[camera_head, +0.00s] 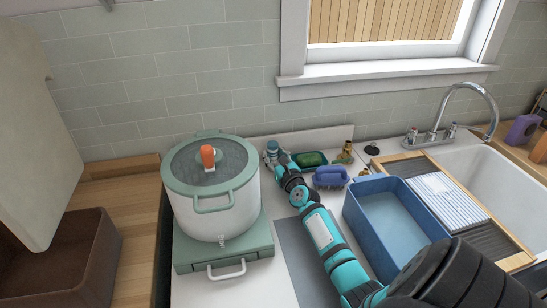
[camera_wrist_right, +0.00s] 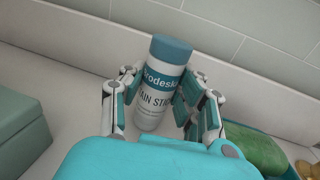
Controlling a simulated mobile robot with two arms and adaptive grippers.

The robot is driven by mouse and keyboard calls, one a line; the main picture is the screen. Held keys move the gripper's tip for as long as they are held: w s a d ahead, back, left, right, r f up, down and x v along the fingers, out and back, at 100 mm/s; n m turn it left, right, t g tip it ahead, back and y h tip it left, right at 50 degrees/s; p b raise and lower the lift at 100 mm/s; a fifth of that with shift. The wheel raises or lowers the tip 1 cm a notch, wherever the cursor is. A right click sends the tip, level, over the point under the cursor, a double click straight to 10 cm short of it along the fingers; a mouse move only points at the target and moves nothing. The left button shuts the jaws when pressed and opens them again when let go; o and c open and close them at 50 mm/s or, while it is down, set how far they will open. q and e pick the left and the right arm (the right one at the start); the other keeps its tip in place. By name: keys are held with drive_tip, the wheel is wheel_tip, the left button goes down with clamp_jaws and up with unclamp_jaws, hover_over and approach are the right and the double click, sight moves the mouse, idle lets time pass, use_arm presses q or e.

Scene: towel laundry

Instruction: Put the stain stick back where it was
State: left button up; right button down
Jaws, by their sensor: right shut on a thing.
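The stain stick (camera_wrist_right: 160,84) is a white cylinder with a blue-grey cap and a teal label band. In the right wrist view it is between the two fingers of my right gripper (camera_wrist_right: 158,98), which is shut on it. In the head view the stick's cap (camera_head: 272,145) shows small at the back of the counter, near the wall, with my right gripper (camera_head: 273,158) around it. I cannot tell whether its base touches the counter. My left gripper is not in view.
A white pot (camera_head: 222,212) on a green box (camera_head: 225,254) stands left of my arm. A blue basin (camera_head: 368,232) stands beside the sink (camera_head: 490,165).

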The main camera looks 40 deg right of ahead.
drive_tip(key=shift+r, duration=0.1)
drive_tip(key=shift+a+f, duration=0.1)
drive_tip(key=shift+f, duration=0.15)
drive_tip(key=c, duration=1)
unclamp_jaws()
drive_tip(key=shift+o, duration=0.2)
drive_tip(key=shift+r, duration=0.1)
drive_tip(key=shift+r, duration=0.2)
drive_tip(key=shift+s+a, duration=0.1)
drive_tip(key=shift+s, duration=0.15)
drive_tip(key=p+v, duration=0.2)
drive_tip(key=v, duration=0.9)
drive_tip(key=shift+s, duration=0.25)
drive_tip(key=shift+r+p, duration=0.1)
drive_tip(key=shift+p, duration=0.3)
